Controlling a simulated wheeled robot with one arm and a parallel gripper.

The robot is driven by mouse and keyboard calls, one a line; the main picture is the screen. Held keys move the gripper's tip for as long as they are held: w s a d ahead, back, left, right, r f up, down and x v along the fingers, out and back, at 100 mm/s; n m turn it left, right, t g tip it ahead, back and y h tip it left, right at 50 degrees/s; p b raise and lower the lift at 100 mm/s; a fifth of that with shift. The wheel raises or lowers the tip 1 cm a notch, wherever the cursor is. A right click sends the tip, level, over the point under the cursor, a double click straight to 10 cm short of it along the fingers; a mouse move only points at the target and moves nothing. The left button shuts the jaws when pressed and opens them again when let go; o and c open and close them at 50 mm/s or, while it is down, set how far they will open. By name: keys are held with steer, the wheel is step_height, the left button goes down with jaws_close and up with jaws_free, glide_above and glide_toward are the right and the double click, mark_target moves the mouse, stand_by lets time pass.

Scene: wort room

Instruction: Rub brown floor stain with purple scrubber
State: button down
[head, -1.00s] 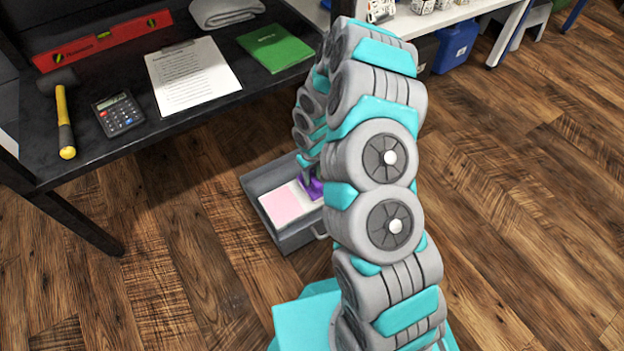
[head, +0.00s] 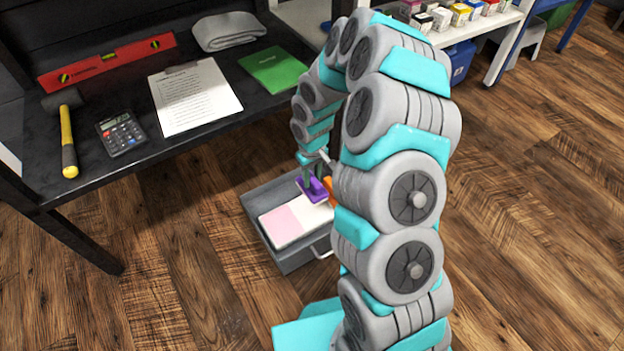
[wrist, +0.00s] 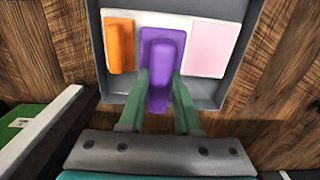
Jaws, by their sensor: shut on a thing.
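The purple scrubber (head: 314,189) is over the open grey drawer (head: 284,262), and it also shows in the wrist view (wrist: 161,60). My gripper (wrist: 161,88) is shut on the scrubber's handle, with one green finger on each side. In the head view my gripper (head: 308,176) reaches down into the drawer area, partly hidden by my arm. I cannot tell whether the scrubber touches what is under it. I cannot make out a brown stain on the brown wood floor (head: 180,275).
A black desk (head: 100,175) with a clipboard (head: 193,98) overhangs behind. A blue bin (head: 460,62) stands right.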

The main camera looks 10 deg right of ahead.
steer(key=c, duration=1.2)
jaws_free()
jaws_close()
